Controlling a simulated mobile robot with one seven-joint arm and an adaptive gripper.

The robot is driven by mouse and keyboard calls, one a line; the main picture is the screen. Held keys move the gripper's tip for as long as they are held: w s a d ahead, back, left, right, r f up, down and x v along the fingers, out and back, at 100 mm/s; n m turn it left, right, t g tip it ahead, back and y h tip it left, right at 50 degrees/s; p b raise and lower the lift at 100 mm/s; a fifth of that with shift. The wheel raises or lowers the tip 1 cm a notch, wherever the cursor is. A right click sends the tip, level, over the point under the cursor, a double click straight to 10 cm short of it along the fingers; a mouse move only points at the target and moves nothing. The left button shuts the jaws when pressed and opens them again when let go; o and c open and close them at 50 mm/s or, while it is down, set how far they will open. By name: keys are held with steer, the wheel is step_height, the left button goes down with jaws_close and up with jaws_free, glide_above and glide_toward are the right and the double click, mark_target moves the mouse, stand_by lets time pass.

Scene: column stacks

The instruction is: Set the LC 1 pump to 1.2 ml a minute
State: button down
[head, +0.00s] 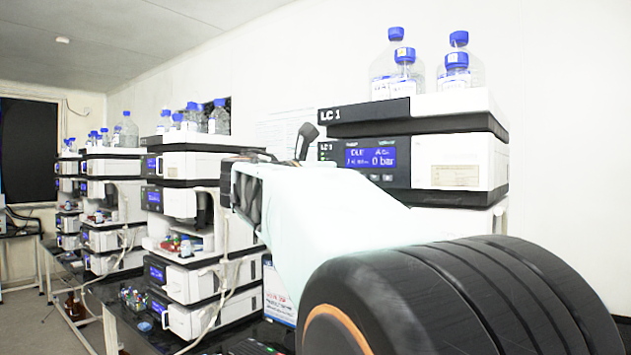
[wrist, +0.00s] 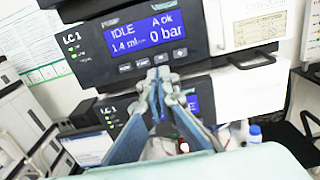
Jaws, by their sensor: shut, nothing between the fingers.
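The LC 1 pump (head: 415,160) is the white and black module under the LC 1 top tray in the head view. Its blue display (head: 371,157) shows 0 bar there; my arm covers part of the stack below. In the wrist view the pump display (wrist: 149,36) reads IDLE, A ok, 1.4 ml and 0 bar. A row of small buttons (wrist: 143,64) lies beneath it.
A second LC 1 module with a blue display (wrist: 192,106) sits below, partly behind my fingers. Blue-capped bottles (head: 457,62) stand on the top tray. Other instrument stacks (head: 185,165) line the bench to the left. A small bottle (wrist: 255,133) stands lower right in the wrist view.

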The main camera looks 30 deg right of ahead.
steer(key=v, duration=0.5)
stand_by(1.8)
